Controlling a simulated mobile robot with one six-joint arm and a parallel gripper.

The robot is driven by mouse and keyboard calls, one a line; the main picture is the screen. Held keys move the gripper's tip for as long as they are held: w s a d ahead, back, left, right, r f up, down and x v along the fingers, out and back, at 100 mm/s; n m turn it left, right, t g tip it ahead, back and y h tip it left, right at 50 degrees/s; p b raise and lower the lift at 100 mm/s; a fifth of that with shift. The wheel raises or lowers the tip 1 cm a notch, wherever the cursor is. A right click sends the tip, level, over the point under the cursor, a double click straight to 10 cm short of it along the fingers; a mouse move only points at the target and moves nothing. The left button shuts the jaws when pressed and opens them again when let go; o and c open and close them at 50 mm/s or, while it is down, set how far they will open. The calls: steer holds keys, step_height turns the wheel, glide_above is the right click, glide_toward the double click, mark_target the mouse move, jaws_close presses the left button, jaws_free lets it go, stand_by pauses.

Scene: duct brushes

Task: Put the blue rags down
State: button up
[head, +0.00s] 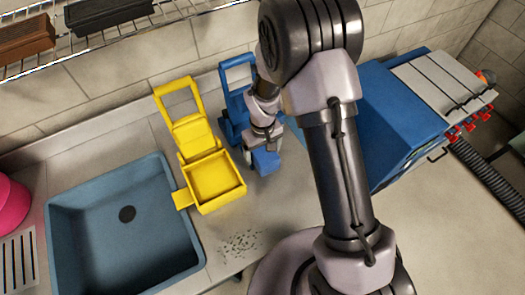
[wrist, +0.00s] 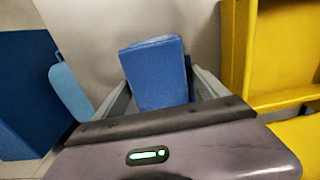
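The blue rags (head: 265,161) show as a folded blue block at the end of my arm, over the pale counter. In the wrist view the blue rags (wrist: 155,75) sit between the two fingers of my gripper (wrist: 162,92), which press on both sides. My gripper (head: 263,143) points down in the head view, just right of the yellow caddy. I cannot tell whether the underside of the rags touches the counter.
A yellow caddy (head: 214,180) with an open tray stands left of my gripper. A blue caddy (head: 237,103) stands behind it, partly hidden by my arm. A blue sink (head: 122,233) is at left. A blue cabinet (head: 385,115) is at right. Dark specks (head: 240,243) lie on the front counter.

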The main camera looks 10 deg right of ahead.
step_height(320, 180, up, 13)
steer(key=p, duration=0.3)
step_height(320, 180, up, 9)
steer(key=m+t, duration=0.1)
steer(key=m, duration=0.1)
glide_above(263, 149)
steer(key=s+d, duration=0.2)
steer(key=s+d+r+m+t+y, duration=0.2)
steer(key=s+r+m, duration=0.5)
steer(key=s+r, duration=0.7)
steer(key=s+d+t, duration=0.1)
steer(key=s+t, duration=0.1)
steer(key=s, duration=0.1)
steer(key=shift+s+r+t, duration=0.2)
steer(key=shift+s+t, duration=0.05)
steer(key=shift+t, duration=0.15)
